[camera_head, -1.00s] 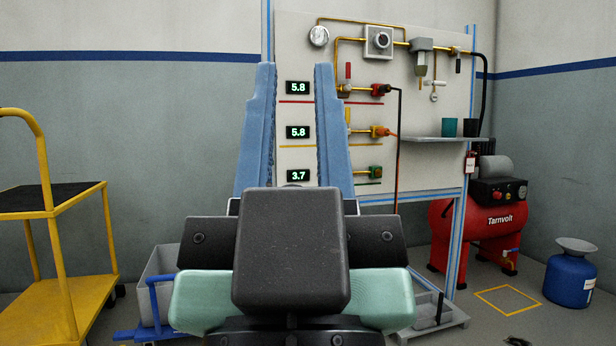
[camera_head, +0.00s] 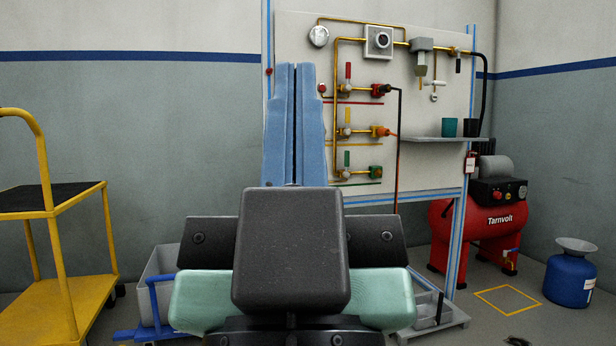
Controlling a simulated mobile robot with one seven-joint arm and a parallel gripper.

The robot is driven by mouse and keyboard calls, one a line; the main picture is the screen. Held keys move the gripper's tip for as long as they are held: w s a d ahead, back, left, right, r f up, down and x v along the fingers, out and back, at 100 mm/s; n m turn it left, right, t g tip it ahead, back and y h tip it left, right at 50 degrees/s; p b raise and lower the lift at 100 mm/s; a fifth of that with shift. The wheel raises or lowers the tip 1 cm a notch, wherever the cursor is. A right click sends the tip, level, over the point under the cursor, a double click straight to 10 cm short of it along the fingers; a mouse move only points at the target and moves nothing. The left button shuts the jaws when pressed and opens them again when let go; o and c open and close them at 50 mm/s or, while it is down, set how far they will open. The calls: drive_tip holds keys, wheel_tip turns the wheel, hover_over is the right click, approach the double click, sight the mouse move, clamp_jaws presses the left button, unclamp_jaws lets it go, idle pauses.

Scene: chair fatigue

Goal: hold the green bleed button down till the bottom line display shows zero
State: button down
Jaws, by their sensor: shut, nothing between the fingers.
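My gripper (camera_head: 294,68) has two long blue fingers, pointing up in front of the left part of the upright panel (camera_head: 420,165). The fingers are shut, with only a thin dark gap between them and nothing held. They hide the bottom line display and the displays above it, so no reading shows. On the bottom line, a small green-fronted part (camera_head: 376,170), which looks like the green bleed button, sits right of a lever with a green handle (camera_head: 347,158). Both are to the right of my fingers and apart from them in the picture.
Red (camera_head: 380,90) and orange (camera_head: 379,131) fittings sit on the lines above. A shelf (camera_head: 430,139) with two cups juts from the panel. A red compressor (camera_head: 500,222) stands at right, a yellow cart (camera_head: 50,270) at left.

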idle(0.8)
wheel_tip(320, 180, up, 25)
drive_tip(key=p, duration=2.5)
drive_tip(key=shift+d, duration=0.15)
